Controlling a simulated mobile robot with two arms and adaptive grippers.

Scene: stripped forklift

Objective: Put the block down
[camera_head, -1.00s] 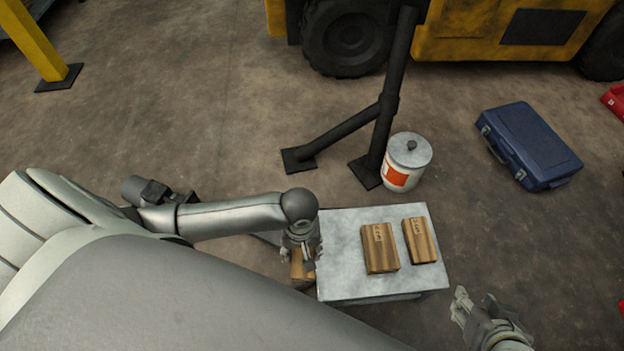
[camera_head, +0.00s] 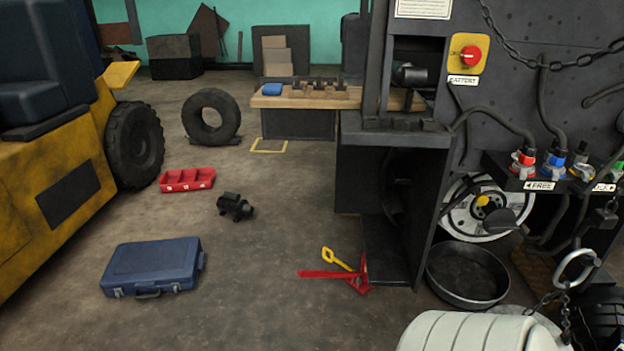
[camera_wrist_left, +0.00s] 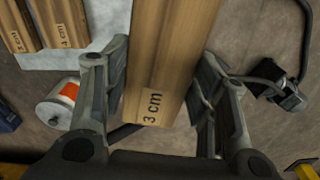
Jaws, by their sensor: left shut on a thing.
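In the left wrist view my left gripper (camera_wrist_left: 160,78) is shut on a wooden block (camera_wrist_left: 165,45) marked "3 cm", with one finger along each side of it. The block runs out of the top of the picture, so its far end is hidden. At the top left, a second block (camera_wrist_left: 62,20) marked "4 cm" lies on a grey metal surface (camera_wrist_left: 45,60), with another labelled block (camera_wrist_left: 15,28) beside it. The head view shows none of these blocks and neither gripper.
A white can (camera_wrist_left: 62,105) stands on the floor beside the metal surface. In the head view, a blue case (camera_head: 153,267), a red tray (camera_head: 187,180) and a red tool (camera_head: 340,278) lie on the floor. A dark machine (camera_head: 400,190) with chains and cables stands at right.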

